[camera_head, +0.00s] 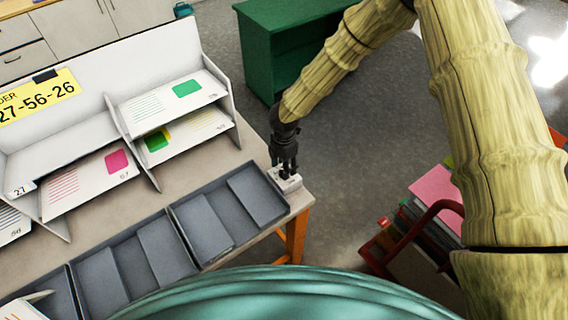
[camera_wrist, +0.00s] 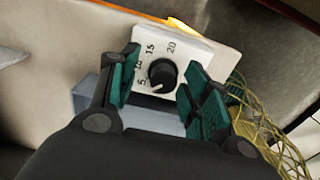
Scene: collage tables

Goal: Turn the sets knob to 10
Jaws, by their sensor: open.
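The sets knob (camera_wrist: 162,74) is a round black dial on a white plate (camera_wrist: 199,50) marked 5, 15 and 20, with another mark between 5 and 15 partly hidden by a finger. A light pointer line on the knob points to the lower left in the wrist view, below the 5. My gripper (camera_wrist: 158,84) is open, with one green-padded finger on each side of the knob; I cannot tell whether they touch it. In the head view my gripper (camera_head: 287,172) is over the white knob box (camera_head: 290,183) at the table's right corner, and the knob is hidden there.
Grey trays (camera_head: 208,228) line the table's front beside the knob box. A white sorter (camera_head: 120,120) with printed cards stands behind them. A green cabinet (camera_head: 285,45) is at the back. A red-framed cart (camera_head: 410,235) with stacked items is at right. Yellow wires (camera_wrist: 262,130) hang beside the gripper.

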